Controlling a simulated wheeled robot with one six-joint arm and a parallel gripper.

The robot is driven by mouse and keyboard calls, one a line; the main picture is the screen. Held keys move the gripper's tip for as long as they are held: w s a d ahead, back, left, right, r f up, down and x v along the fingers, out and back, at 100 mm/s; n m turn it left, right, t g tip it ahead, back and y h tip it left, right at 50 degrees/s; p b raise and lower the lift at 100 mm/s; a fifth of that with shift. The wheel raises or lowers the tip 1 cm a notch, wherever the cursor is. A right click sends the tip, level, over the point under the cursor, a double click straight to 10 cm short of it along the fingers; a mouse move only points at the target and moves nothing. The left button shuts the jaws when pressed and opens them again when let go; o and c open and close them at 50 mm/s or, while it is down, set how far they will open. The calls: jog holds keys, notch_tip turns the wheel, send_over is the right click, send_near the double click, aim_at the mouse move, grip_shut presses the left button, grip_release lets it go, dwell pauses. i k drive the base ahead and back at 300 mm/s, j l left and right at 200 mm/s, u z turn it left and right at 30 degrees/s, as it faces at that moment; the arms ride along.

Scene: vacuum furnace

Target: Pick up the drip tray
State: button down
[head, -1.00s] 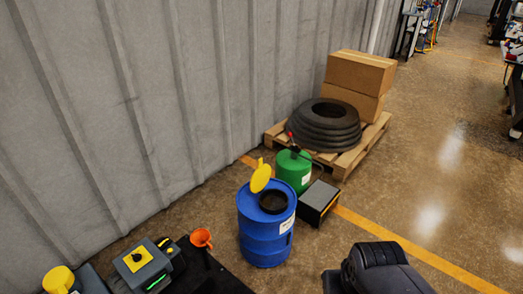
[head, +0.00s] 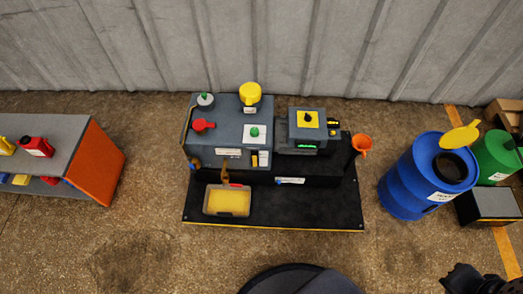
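A shallow tray (head: 208,208) with a grey-brown rim holds yellow liquid or a yellow bottom; it looks like the drip tray. It sits on the black platform's left front part, below a brownish spout or tap on the grey machine (head: 200,140). My gripper is not clearly in view. A dark part at the lower right corner seems to be part of my arm, well away from the tray.
The black platform (head: 300,212) has bare room right of the tray. A blue drum (head: 405,190) with an open yellow lid and a green drum (head: 495,160) stand right. A shelf (head: 70,130) with an orange side stands left. Floor in front is open.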

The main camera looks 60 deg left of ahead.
aim_at(227, 202)
jog(key=u, duration=2.75)
